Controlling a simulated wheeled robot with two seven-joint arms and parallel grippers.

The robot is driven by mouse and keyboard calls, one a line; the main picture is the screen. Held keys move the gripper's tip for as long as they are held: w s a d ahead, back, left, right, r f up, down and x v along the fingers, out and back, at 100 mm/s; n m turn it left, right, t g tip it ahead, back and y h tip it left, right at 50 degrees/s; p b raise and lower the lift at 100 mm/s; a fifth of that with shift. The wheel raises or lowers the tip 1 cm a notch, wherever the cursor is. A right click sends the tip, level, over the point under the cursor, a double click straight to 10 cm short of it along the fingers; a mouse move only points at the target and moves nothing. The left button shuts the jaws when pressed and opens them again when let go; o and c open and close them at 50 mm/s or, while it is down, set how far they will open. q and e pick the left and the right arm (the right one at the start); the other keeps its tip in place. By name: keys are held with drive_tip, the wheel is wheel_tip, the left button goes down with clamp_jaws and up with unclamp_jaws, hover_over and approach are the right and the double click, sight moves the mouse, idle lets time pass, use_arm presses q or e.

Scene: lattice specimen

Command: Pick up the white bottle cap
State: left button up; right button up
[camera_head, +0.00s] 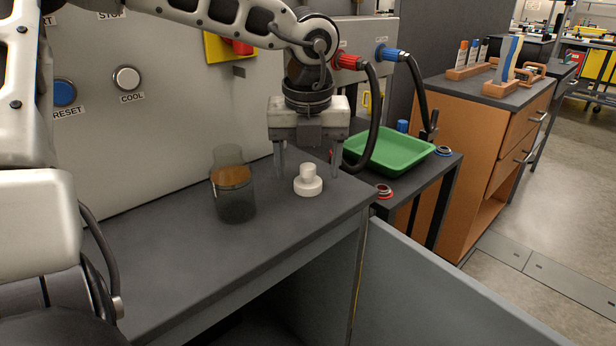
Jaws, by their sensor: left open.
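The white bottle cap (308,181) sits upright on the dark grey bench top (180,262), near its right end. It has a wide round base and a narrower top. My left gripper (308,176) points down at the cap with its fingers spread. One finger shows to the left of the cap and the other to the right. The gripper is open and holds nothing. I cannot tell whether either finger touches the cap. My right gripper does not show.
A clear jar with an amber band (232,178) stands left of the cap. A green tray (388,152) is on a small side table at right, with red and blue hose fittings (349,62) and black hoses nearby. A panel with buttons rises behind the bench. The front left bench top is clear.

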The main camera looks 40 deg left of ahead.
use_arm(q)
drive_tip(key=shift+f, duration=0.7)
drive_tip(key=c, duration=1)
drive_tip(key=shift+r, duration=0.1)
